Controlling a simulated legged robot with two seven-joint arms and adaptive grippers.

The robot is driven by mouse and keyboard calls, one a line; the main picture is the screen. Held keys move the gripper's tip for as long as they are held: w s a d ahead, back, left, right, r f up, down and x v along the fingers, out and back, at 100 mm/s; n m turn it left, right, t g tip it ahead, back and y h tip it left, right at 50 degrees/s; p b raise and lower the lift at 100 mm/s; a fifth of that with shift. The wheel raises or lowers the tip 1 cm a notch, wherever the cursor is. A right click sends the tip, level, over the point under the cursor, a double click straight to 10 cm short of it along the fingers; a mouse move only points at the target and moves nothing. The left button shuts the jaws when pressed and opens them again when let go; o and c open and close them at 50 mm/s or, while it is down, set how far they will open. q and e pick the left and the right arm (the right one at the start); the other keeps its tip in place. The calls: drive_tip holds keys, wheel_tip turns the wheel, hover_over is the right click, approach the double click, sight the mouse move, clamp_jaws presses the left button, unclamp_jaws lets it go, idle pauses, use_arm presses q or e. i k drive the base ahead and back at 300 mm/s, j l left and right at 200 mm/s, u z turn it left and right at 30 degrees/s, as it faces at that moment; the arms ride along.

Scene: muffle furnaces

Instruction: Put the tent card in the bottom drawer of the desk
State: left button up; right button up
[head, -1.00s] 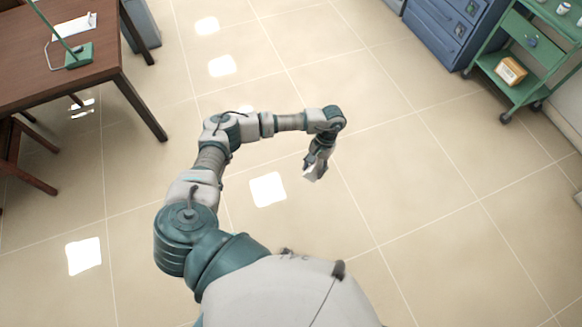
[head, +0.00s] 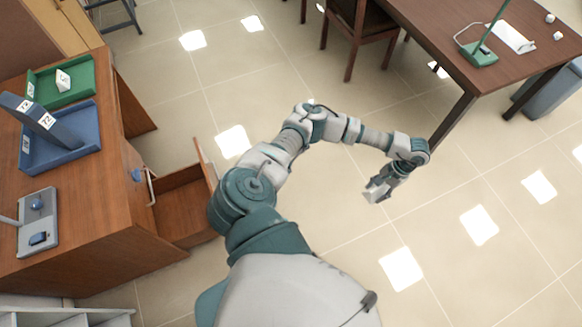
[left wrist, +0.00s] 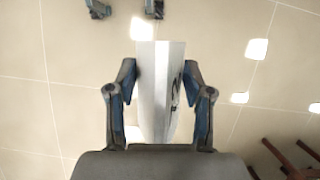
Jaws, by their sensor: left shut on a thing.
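My left gripper (head: 378,188) is shut on a white tent card (left wrist: 158,85) with a dark marking on its right face. It holds the card above the open tiled floor, to the right of the desk. In the left wrist view the fingers (left wrist: 160,92) press the card from both sides. The brown desk (head: 75,225) stands at the left of the head view. A drawer (head: 182,202) is pulled out from its right side, with its inside partly visible. My gripper is well apart from it. My right gripper is not in view.
On the desk are a green tray (head: 88,92) with a white card (head: 63,80), a blue tray (head: 70,155) and a grey device (head: 38,222). Another table (head: 425,35) with a green lamp (head: 478,55) and chair (head: 362,35) stands at the back. Floor between is clear.

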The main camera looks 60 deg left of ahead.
sight(201, 209)
drive_tip(key=i+j+u, duration=0.1)
drive_tip(key=u, duration=0.3)
drive_tip(key=i+u, duration=0.2)
drive_tip(key=u, duration=0.2)
drive_tip(key=i+j+u, duration=0.1)
drive_tip(key=u, duration=0.3)
drive_tip(key=i+u, duration=0.2)
drive_tip(key=u, duration=0.2)
drive_tip(key=i+l+u, duration=0.15)
drive_tip(key=u, duration=0.25)
drive_tip(key=i+u, duration=0.25)
drive_tip(key=u, duration=0.15)
drive_tip(key=i+u, duration=0.25)
drive_tip(key=u, duration=0.2)
drive_tip(key=i+l+u, duration=0.15)
drive_tip(key=u, duration=0.25)
drive_tip(key=i+l+u, duration=0.2)
drive_tip(key=u, duration=0.25)
drive_tip(key=i, duration=0.05)
